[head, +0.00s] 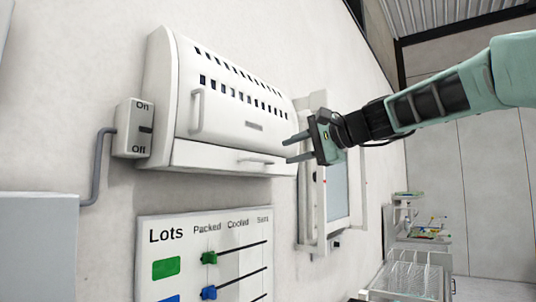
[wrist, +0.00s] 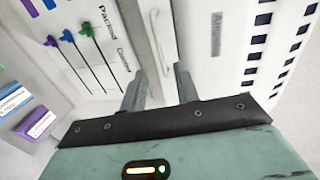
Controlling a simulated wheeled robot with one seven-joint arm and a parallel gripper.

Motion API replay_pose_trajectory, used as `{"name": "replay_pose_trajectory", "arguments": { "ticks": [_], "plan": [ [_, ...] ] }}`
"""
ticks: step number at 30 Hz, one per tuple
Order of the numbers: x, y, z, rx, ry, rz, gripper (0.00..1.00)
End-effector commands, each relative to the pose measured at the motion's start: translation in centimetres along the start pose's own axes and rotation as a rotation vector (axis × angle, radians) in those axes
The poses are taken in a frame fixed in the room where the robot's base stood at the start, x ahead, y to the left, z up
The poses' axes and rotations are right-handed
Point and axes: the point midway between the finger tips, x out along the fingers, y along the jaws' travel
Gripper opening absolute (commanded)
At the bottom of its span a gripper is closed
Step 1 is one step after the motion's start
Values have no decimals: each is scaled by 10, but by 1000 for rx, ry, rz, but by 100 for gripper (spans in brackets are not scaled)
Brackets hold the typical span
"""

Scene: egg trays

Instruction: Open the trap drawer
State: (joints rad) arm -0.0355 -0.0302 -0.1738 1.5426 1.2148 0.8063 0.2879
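The trap drawer (head: 205,157) is a white front along the bottom of the white slotted wall unit (head: 232,68). It looks shut. Its thin horizontal handle (head: 254,161) is at the right part of the front. My gripper (head: 289,149) is open and empty, its two grey fingers pointing left toward the unit, close to the handle's right end. In the wrist view, the handle (wrist: 156,42) shows ahead of the gap between my open fingertips (wrist: 160,70). The fingers look apart from it; the exact distance I cannot tell.
An On/Off switch box (head: 133,128) is left of the unit. A Lots board (head: 205,258) with coloured sliders hangs below. A framed panel (head: 333,190) is on the wall at right, behind my gripper. The unit's upper cover has its own vertical handle (head: 196,110).

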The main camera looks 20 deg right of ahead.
Motion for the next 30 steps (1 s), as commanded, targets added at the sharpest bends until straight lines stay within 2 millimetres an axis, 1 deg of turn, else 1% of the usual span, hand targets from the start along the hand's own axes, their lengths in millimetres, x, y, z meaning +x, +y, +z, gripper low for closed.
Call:
{"name": "replay_pose_trajectory", "arguments": {
  "ticks": [1, 6, 12, 18, 25, 26, 27, 29, 30],
  "plan": [
    [12, -2, 1, 0, -5, 3, 31],
    [45, -2, 1, -1, -4, 4, 31],
    [72, -1, 0, -1, -2, 2, 31],
    [82, 0, 1, -1, -2, 1, 31],
    [82, 0, 1, -1, -1, 1, 31],
    [82, 0, 1, -1, -1, 1, 28],
    [82, 0, 1, -1, -1, 1, 17],
    [82, 0, 0, -1, -1, 1, 0],
    [82, 0, 0, -1, -1, 1, 0]
  ]
}}
